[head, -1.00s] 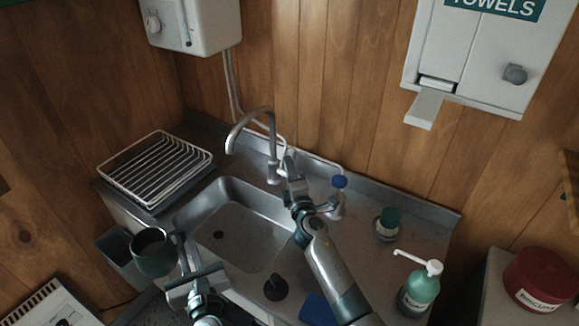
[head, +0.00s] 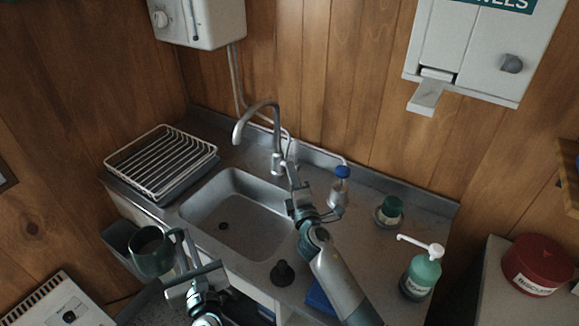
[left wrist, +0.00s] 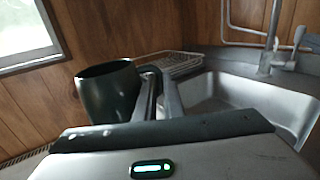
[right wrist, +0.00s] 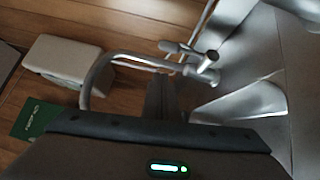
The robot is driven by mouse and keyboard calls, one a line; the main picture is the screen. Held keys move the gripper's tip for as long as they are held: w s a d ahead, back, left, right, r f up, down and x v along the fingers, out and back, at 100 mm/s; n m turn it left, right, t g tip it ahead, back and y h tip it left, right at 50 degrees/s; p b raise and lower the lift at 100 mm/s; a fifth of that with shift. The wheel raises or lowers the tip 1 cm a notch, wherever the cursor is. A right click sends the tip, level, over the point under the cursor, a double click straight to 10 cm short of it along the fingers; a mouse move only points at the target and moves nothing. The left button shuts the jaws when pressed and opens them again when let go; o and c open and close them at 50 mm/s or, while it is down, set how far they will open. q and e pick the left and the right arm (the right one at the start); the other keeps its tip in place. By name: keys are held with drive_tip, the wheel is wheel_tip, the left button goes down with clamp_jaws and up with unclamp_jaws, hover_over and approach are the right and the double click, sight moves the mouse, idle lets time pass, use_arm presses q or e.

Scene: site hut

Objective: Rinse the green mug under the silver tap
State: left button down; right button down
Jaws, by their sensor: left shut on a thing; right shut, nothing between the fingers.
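My left gripper (head: 181,246) is shut on the handle of the dark green mug (head: 151,253). The mug is held left of the sink's front corner, outside the basin, and also shows in the left wrist view (left wrist: 108,92). The silver tap (head: 276,150) stands at the sink's back edge, its curved spout over the basin. No water is visible. My right gripper (head: 293,180) is shut and empty, just right of the tap base. In the right wrist view its fingers (right wrist: 161,98) point toward the tap (right wrist: 95,85); whether they touch it I cannot tell.
The sink basin (head: 235,235) is empty. A wire rack (head: 160,162) stands left of it. A blue-topped bottle (head: 340,185), a green-capped jar (head: 390,210), a pump bottle (head: 421,272) and a black plug (head: 282,273) stand right of it.

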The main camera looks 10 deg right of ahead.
drive_tip(key=shift+s+a+b, duration=0.1)
drive_tip(key=shift+s+b, duration=0.3)
drive_tip(key=shift+s, duration=2.45)
